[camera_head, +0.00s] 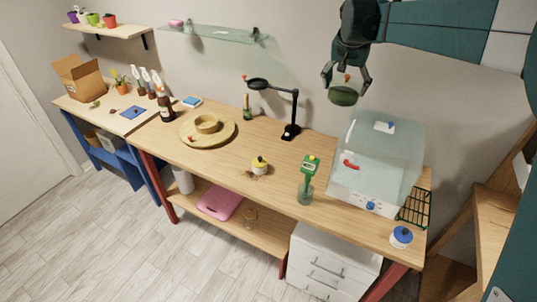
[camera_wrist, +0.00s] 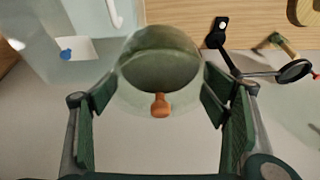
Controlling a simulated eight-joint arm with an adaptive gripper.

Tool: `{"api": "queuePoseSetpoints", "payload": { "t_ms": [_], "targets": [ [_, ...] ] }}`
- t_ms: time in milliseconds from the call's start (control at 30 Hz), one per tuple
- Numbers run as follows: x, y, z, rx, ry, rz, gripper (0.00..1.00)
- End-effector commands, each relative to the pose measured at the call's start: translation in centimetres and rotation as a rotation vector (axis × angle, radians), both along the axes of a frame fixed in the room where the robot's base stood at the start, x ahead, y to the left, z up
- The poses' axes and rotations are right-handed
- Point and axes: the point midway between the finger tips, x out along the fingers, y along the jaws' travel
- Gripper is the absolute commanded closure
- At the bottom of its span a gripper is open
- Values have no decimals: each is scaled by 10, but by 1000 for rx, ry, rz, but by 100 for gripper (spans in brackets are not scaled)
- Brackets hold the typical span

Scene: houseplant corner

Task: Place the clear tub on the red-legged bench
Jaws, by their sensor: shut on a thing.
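My gripper (camera_head: 347,80) is shut on a small clear tub (camera_head: 343,96) with dark green contents and a small orange knob. It holds the tub in the air above the back right of the red-legged bench (camera_head: 225,163), apart from the top. In the wrist view, the tub (camera_wrist: 160,62) sits between the fingers (camera_wrist: 158,95), its clear rim faint around the green. The bench has a pale wooden top and a lower shelf.
A large clear box (camera_head: 375,165) fills the bench's right end, close below the tub. The front middle is mostly clear.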

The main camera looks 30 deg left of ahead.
Motion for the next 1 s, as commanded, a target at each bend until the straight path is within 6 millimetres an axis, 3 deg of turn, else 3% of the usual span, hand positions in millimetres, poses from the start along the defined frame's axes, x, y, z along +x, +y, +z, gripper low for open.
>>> {"api": "queuePoseSetpoints", "payload": {
  "t_ms": [33, 200, 400, 767, 1000],
  "targets": [
    [-6, 20, 0, 0, 0, 28, 53],
    [-22, 72, 0, 1, -3, 107, 53],
    [-36, 112, -1, 1, -5, 170, 53],
    [-53, 151, -1, 1, -8, 233, 53],
    [-52, 151, -24, 1, -8, 231, 53]
  ]
}}
